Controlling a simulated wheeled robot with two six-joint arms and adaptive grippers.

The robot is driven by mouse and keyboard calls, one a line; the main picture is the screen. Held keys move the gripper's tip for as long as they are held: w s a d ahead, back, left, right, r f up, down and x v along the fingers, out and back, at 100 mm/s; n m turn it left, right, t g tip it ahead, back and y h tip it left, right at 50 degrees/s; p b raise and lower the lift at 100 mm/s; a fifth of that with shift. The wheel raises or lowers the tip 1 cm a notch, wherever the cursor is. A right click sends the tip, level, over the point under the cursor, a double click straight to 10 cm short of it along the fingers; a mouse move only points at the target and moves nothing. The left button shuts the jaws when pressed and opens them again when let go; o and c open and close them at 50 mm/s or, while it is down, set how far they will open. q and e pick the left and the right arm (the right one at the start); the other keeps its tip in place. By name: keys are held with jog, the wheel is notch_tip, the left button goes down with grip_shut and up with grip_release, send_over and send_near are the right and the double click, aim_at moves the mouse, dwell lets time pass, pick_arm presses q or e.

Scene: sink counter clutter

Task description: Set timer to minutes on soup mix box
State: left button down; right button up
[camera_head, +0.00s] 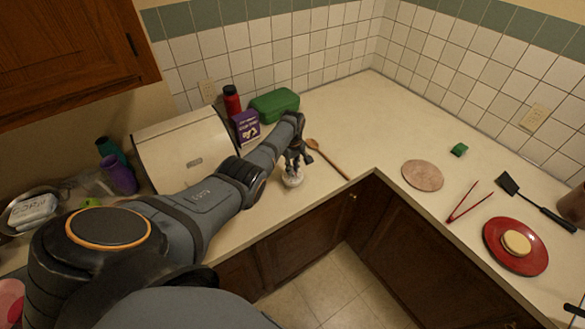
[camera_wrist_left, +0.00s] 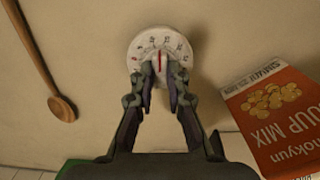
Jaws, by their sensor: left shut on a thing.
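The timer (camera_head: 293,181) is a white round dial lying on the counter near its front edge. In the left wrist view the timer (camera_wrist_left: 139,44) shows numbers around its rim and a red pointer line in the middle. My left gripper (camera_head: 297,162) is over it from above; in the left wrist view its fingertips (camera_wrist_left: 160,75) are closed at the dial's centre. The orange-red soup mix box (camera_wrist_left: 275,115) lies at the right in the left wrist view, partly cut off by the frame; I cannot make it out in the head view. My right gripper is out of view.
A wooden spoon (camera_head: 328,160) lies right of the timer. Behind are a purple box (camera_head: 246,126), red bottle (camera_head: 232,102), green container (camera_head: 275,105) and bread box (camera_head: 172,150). The right counter holds a round board (camera_head: 422,175), tongs (camera_head: 466,205), spatula (camera_head: 535,203) and red plate (camera_head: 500,258).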

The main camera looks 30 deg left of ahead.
pick_arm(q)
jog(key=m, duration=0.3)
jog(key=shift+m, duration=0.4)
jog(key=m, duration=0.3)
jog(key=shift+m, duration=0.3)
jog(key=m, duration=0.4)
jog(key=shift+m, duration=1.9)
jog(key=c, duration=1.3)
grip_release()
